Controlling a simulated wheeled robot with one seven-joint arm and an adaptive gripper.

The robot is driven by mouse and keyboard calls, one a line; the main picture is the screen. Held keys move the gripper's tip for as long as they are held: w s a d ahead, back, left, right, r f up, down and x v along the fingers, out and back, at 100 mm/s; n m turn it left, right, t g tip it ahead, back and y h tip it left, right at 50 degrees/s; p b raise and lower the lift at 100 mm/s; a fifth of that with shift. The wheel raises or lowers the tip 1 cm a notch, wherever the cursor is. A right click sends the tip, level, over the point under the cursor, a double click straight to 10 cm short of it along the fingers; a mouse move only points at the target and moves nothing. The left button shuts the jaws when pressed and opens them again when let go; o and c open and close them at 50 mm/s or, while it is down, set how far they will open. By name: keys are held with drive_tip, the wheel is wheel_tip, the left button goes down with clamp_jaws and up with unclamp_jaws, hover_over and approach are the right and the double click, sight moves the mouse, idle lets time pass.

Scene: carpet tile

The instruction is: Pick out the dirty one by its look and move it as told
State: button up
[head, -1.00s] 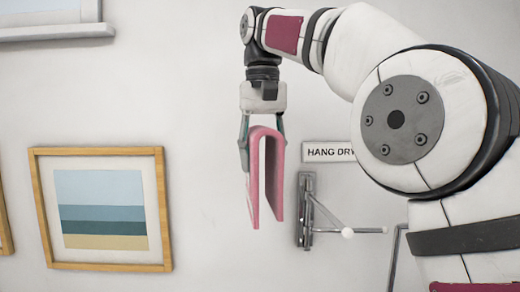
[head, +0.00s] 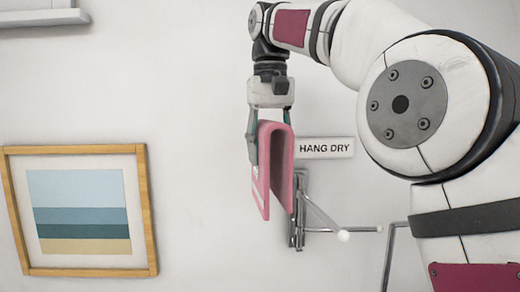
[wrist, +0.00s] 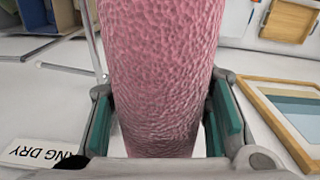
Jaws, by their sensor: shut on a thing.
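A pink towel (head: 266,168) hangs folded over in my gripper (head: 269,128), with its two flaps pointing down. In the wrist view the towel's textured pink cloth (wrist: 162,75) fills the middle, between the teal pads of my gripper (wrist: 165,125). My gripper is shut on it and holds it up in the air. A metal wall rack (head: 299,215) with thin arms is mounted behind and just right of the towel, which partly covers it. A sign reading "HANG DRY" (head: 325,148) is on the wall above the rack.
A wood-framed striped picture (head: 80,212) hangs on the wall at left. A pale ledge (head: 45,17) is at the upper left. In the wrist view a wooden box-like thing (wrist: 290,22) shows at the upper right. The wall between picture and towel is bare.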

drive_tip(key=shift+w+d, duration=0.5)
drive_tip(key=shift+d, duration=5.55)
drive_tip(key=shift+s+f+p, duration=0.1)
drive_tip(key=shift+f+p, duration=1.05)
drive_tip(key=shift+f, duration=1.5)
wheel_tip(320, 180, down, 13)
drive_tip(key=o, duration=1.3)
drive_tip(key=shift+r, duration=0.1)
